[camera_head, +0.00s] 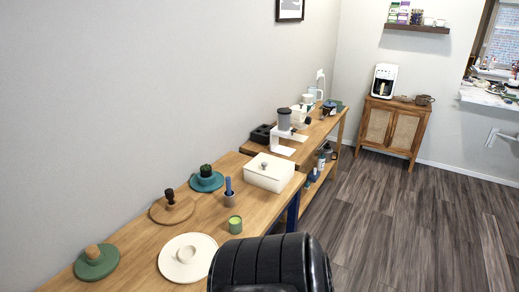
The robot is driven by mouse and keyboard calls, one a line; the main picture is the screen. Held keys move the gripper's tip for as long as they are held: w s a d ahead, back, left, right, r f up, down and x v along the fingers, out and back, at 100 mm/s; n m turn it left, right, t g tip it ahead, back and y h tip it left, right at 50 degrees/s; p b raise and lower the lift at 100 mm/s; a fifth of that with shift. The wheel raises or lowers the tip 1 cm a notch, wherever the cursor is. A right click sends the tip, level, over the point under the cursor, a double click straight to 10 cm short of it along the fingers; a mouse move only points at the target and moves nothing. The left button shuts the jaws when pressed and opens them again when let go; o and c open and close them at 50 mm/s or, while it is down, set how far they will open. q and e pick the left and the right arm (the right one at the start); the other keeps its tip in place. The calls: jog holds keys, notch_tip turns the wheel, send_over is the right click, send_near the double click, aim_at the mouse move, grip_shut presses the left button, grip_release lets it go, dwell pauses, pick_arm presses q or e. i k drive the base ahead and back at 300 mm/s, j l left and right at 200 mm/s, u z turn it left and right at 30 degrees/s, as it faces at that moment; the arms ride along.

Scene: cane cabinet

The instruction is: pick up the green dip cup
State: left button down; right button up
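A small green cup (235,225) with a pale green top stands upright near the front edge of the wooden table (140,240); I take it for the green dip cup. It stands apart from the things around it. Neither of my grippers shows in the head view. A large black rounded part, which looks like part of my own body, fills the bottom centre, just below and right of the cup.
Around the cup are a cream plate (171,262), a grey holder with a blue handle (229,198) and a white lidded box (270,173). Behind are a wooden board (158,213) and a teal dish (206,186). The floor (400,225) at right is clear.

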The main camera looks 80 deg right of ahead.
aim_at(235, 222)
jog(key=k+l+z, duration=0.15)
jog(key=z, duration=2.15)
jog(key=i+l, duration=0.1)
jog(key=l, duration=0.25)
jog(key=i+l+u, duration=0.15)
jog(key=l, duration=0.55)
jog(key=i+l+u, duration=0.15)
jog(key=l, duration=0.2)
